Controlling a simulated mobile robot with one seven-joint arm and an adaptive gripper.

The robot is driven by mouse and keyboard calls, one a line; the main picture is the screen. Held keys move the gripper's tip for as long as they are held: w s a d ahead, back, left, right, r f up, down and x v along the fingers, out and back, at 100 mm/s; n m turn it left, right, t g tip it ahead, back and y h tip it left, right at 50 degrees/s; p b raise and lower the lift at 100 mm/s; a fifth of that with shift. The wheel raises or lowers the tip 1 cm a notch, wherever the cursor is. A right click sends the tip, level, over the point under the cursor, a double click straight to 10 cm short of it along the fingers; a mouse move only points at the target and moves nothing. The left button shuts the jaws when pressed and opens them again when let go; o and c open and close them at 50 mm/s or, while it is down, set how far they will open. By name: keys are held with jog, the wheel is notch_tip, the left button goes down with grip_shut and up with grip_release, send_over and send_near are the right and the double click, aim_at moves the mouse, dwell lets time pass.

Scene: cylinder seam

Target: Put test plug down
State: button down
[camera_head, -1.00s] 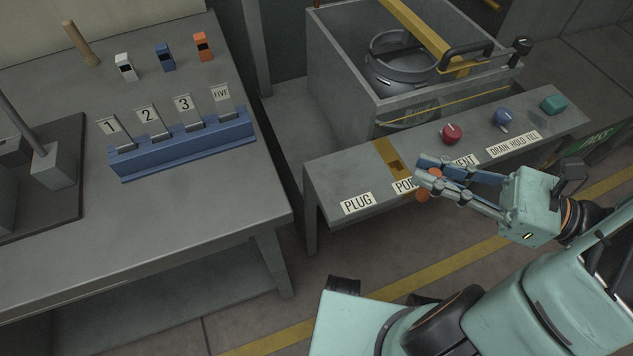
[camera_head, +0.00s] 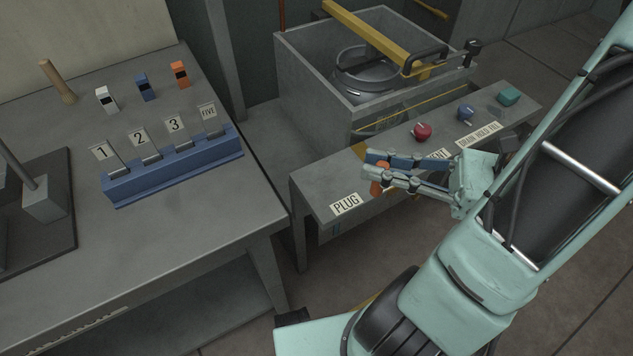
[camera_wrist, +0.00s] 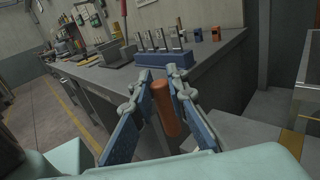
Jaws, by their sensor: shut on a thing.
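The test plug (camera_wrist: 165,108) is an orange cylinder in the wrist view, upright between the two blue finger pads. My gripper (camera_head: 378,174) is shut on it. In the head view the orange plug (camera_head: 376,187) shows partly behind the fingers, over the near edge of the narrow grey shelf (camera_head: 318,190), right of its "PLUG" label (camera_head: 345,204). The plug looks held in the air; its lower end is clear of any surface in the wrist view.
A grey tank (camera_head: 300,80) with a yellow bar stands behind the shelf. Red (camera_head: 422,131), blue (camera_head: 465,112) and teal (camera_head: 508,97) knobs line the shelf. The left workbench (camera_head: 215,205) holds a blue numbered rack (camera_head: 165,180); its near right area is bare.

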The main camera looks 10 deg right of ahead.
jog(key=shift+w+a+f+b, duration=0.7)
jog(key=shift+w+f+b, duration=0.35)
jog(key=shift+w+f, duration=1.15)
jog(key=shift+w+a+f+b, duration=0.7)
jog(key=shift+w+f+b, duration=0.4)
jog(key=shift+w+f, duration=1.1)
jog(key=shift+w+a+f+b, duration=0.7)
jog(key=shift+w+f+b, duration=0.35)
jog(key=shift+w+f, duration=1.1)
jog(key=c, duration=2.3)
grip_release()
jog(key=shift+f, duration=0.1)
jog(key=shift+c, duration=0.2)
jog(key=o, duration=0.4)
jog(key=shift+o, duration=0.2)
